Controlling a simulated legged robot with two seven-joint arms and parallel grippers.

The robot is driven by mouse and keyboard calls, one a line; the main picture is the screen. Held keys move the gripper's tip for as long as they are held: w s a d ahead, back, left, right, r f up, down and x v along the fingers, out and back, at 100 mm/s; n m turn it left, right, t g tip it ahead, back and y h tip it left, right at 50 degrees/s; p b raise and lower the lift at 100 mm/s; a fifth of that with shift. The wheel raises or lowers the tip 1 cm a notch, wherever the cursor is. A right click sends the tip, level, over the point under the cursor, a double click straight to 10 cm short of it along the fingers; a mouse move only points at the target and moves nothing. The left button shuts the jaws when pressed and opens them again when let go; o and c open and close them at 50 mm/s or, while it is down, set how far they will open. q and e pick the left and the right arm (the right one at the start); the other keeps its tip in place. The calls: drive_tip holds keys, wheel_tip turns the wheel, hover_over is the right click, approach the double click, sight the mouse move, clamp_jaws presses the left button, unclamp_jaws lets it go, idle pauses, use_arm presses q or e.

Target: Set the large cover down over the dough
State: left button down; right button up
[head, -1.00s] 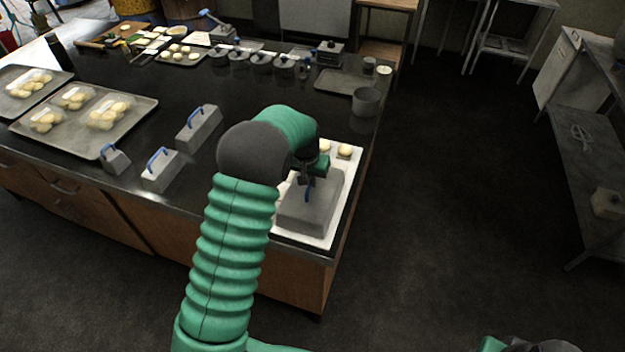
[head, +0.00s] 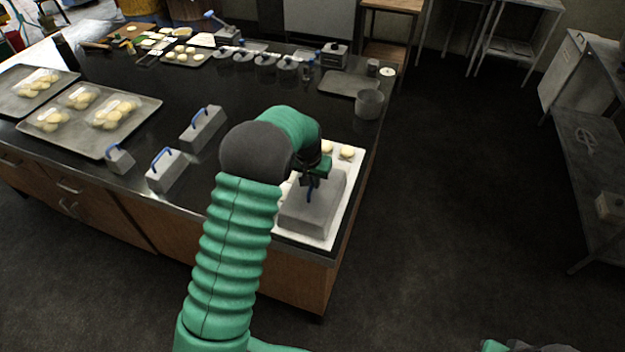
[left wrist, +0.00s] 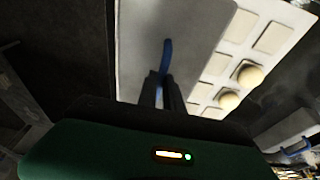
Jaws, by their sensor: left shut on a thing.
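The large cover is a grey box-shaped lid (head: 308,213) with a blue handle at the right front of the counter. My left gripper (head: 312,183) is shut on its blue handle. The cover is over the near part of a white board (head: 347,205); I cannot tell whether it touches the board. Pale dough balls (head: 347,152) show uncovered at the board's far end. In the left wrist view the cover (left wrist: 170,35) fills the upper middle, with two dough balls (left wrist: 250,75) beside it. Anything under the cover is hidden. Part of my right arm shows at the bottom right edge; its gripper cannot be made out.
Several other grey covers with blue handles (head: 166,170) stand left of my arm. Trays of dough under clear covers (head: 108,135) lie at the far left. A grey pot (head: 369,104) and an empty tray (head: 347,84) stand behind the board.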

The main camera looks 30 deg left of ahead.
use_arm(q)
drive_tip(key=shift+f, duration=0.3)
drive_tip(key=c, duration=1.4)
unclamp_jaws()
